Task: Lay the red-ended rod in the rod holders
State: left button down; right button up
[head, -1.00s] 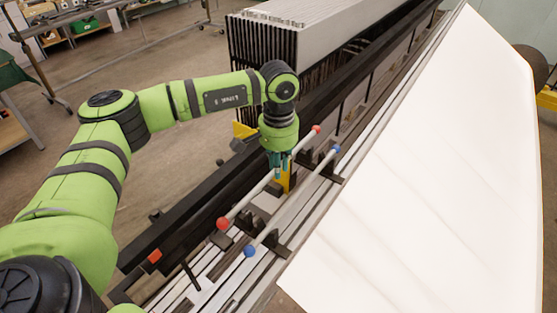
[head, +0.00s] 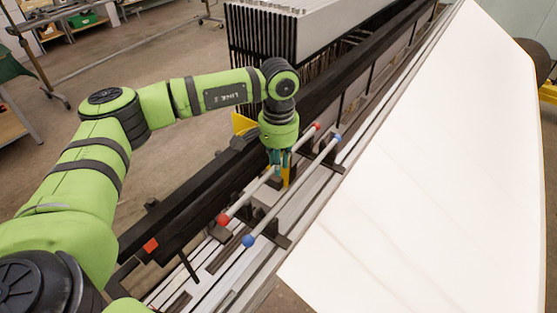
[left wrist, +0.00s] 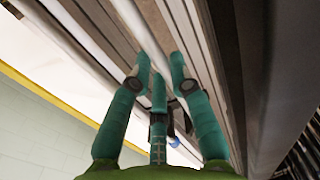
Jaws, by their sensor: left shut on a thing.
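The red-ended rod (head: 245,201) is a pale thin rod with a red ball at each end. My left gripper (head: 279,165) is shut on it near its middle and points down. The rod lies just over the dark rod holders, with the near holder (head: 221,233) below its near red ball; I cannot tell whether it touches them. My right gripper is out of view.
A blue-ended rod (head: 292,190) lies parallel, close on the right, across dark holders (head: 279,240). A large white sheet (head: 430,170) slopes along the right. A block of dark plates (head: 262,40) stands behind my arm. A black beam (head: 190,206) runs along the left.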

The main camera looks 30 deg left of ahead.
pick_arm(q)
jog(key=shift+f, duration=0.3)
jog(key=c, duration=1.1)
grip_release()
jog(key=shift+o, duration=0.2)
